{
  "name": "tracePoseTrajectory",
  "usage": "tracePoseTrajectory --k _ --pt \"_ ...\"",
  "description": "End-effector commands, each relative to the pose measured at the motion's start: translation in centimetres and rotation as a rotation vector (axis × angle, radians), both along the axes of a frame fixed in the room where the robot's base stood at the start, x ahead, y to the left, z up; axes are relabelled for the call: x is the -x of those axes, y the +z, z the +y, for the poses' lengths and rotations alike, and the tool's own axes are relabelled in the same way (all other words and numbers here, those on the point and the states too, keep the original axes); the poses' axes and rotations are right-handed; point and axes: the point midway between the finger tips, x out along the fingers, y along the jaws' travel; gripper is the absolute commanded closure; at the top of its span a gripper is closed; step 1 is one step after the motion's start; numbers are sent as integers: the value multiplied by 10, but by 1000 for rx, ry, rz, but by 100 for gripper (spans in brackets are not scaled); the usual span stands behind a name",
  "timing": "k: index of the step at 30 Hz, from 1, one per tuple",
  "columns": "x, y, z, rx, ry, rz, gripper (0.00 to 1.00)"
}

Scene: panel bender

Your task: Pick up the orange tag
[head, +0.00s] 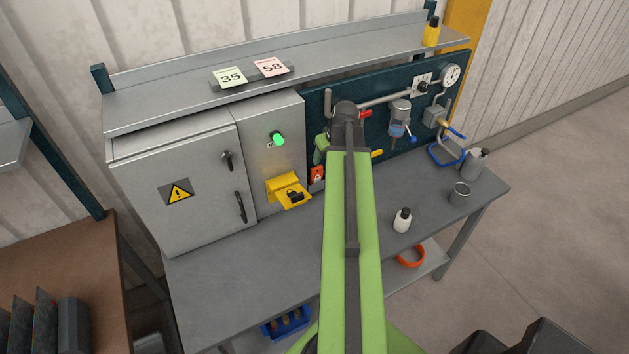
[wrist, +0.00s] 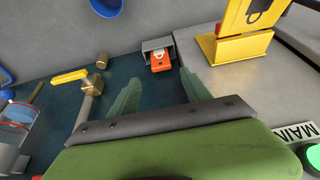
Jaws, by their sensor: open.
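The orange tag (head: 317,175) is in the head view just left of my raised arm, low on the dark teal panel beside the grey cabinet. In the wrist view the orange tag (wrist: 160,62) sits in a small grey holder (wrist: 157,44) and has a pale printed mark on its face. My gripper (wrist: 160,80) is open and empty, with its two greenish fingers spread to either side of the tag's line. The tag appears beyond the fingertips, apart from them. In the head view my arm hides most of the gripper.
A yellow bracket with a padlock (head: 288,191) stands out from the cabinet beside the tag. A yellow-handled valve (wrist: 98,84) is on the tag's other side.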

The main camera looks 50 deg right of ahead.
Motion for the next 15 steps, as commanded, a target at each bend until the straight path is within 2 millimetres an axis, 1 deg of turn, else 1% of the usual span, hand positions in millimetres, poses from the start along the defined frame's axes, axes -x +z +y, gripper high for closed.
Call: tracePoseTrajectory --k 1,9,12,15 --pt "-5 -22 -2 0 1 0 44" --pt "-28 -78 -9 -1 1 0 44" --pt "-34 -91 -10 0 2 0 44" --pt "-36 -93 -11 0 2 0 44"
